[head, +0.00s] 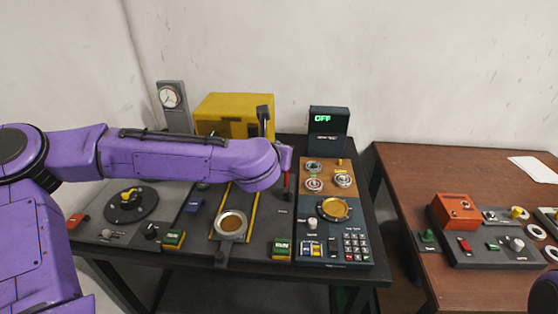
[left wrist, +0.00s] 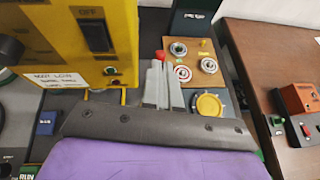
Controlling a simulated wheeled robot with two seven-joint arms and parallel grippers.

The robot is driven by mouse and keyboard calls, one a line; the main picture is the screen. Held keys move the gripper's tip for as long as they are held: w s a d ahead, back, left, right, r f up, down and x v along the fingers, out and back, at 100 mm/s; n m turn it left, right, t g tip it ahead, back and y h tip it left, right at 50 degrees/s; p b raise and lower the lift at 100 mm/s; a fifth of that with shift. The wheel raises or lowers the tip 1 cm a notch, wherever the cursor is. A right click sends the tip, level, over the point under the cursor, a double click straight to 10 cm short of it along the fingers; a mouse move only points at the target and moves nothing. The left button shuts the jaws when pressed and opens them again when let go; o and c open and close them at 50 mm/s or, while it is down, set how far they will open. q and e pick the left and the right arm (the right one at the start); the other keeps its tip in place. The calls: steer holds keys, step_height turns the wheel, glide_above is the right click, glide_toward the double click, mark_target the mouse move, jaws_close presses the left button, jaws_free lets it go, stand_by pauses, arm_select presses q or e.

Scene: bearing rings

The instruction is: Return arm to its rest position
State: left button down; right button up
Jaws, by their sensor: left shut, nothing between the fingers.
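My left arm reaches in from the left across the bench in the head view. Its wrist end (head: 262,165) is above the middle of the bench, and the fingers cannot be made out clearly there. In the left wrist view the grey fingers of my left gripper (left wrist: 162,82) are together with nothing between them. They are beside the yellow machine (left wrist: 85,40) and left of the wooden board with bearing rings (left wrist: 208,65). My right gripper is out of view; only a purple bit of my right arm shows at the bottom right corner of the head view.
The yellow machine (head: 225,106) stands behind my arm. A red handle (head: 286,182) rises near the wrist. A round gold dish (head: 335,209) and a display reading OFF (head: 328,120) are to the right. A brown table (head: 410,180) with an orange box (head: 456,211) stands further right.

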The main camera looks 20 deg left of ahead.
arm_select(q)
steer(key=shift+s+r, duration=0.8)
steer(key=shift+r, duration=0.25)
